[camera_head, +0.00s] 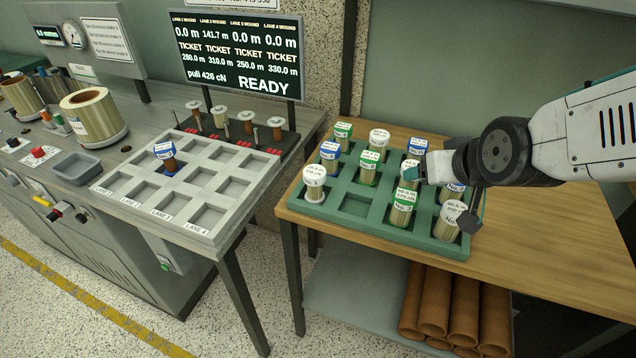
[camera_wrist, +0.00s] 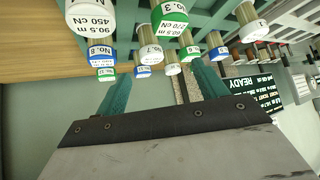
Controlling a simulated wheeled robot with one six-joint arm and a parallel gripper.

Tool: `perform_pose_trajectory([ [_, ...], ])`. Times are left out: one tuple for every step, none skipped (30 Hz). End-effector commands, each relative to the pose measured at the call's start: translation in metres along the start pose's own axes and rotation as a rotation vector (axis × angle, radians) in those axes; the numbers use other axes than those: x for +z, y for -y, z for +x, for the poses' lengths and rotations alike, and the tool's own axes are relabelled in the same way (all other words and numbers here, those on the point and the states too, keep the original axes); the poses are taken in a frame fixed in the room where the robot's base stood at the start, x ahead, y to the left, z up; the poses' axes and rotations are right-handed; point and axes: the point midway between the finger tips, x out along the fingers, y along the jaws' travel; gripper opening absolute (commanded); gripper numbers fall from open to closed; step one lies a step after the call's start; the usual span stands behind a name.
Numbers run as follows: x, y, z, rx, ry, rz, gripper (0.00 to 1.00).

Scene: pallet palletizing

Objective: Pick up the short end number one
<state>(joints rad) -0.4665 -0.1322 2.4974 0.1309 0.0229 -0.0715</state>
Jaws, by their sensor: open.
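The short end whose label appears to read No. 1 (camera_head: 314,184) is a white-capped spool standing upright in the front left pocket of the green tray (camera_head: 345,213). In the wrist view, a white-capped spool with a 1 on its label (camera_wrist: 253,30) shows at the upper right. My gripper (camera_head: 428,174) is over the right half of the tray, to the right of and apart from that spool. In the wrist view its teal fingers (camera_wrist: 162,88) are spread with nothing held between them. My gripper hides part of some spools behind it.
Several spools with white, blue and green caps fill other tray pockets, including No. 3 (camera_head: 402,207) near my gripper. A grey lane rack (camera_head: 205,222) at left holds one blue-capped spool (camera_head: 165,153). A monitor (camera_head: 238,55) reads READY. Brown tubes (camera_head: 463,305) lie below the table.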

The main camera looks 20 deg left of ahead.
Motion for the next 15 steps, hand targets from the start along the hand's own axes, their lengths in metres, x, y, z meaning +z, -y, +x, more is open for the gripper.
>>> perform_pose_trajectory([
  [-0.002, 0.026, 0.024, -0.034, -0.045, -0.034, 0.71],
  [-0.005, 0.040, 0.036, -0.052, -0.085, -0.051, 0.71],
  [-0.008, 0.059, 0.051, -0.074, -0.137, -0.073, 0.71],
  [-0.009, 0.072, 0.060, -0.089, -0.175, -0.087, 0.71],
  [-0.009, 0.086, 0.069, -0.104, -0.212, -0.101, 0.71],
  [-0.009, 0.104, 0.079, -0.124, -0.259, -0.120, 0.71],
  [-0.008, 0.116, 0.085, -0.137, -0.293, -0.131, 0.71],
  [-0.006, 0.127, 0.091, -0.150, -0.325, -0.140, 0.71],
  [-0.005, 0.141, 0.096, -0.166, -0.364, -0.152, 0.71],
  [-0.003, 0.150, 0.099, -0.176, -0.389, -0.160, 0.71],
  [-0.002, 0.157, 0.102, -0.185, -0.412, -0.166, 0.71],
  [0.000, 0.166, 0.104, -0.195, -0.437, -0.173, 0.71],
  [0.002, 0.171, 0.106, -0.201, -0.453, -0.177, 0.71],
  [0.003, 0.175, 0.106, -0.206, -0.467, -0.180, 0.71],
  [0.004, 0.180, 0.108, -0.211, -0.482, -0.184, 0.71],
])
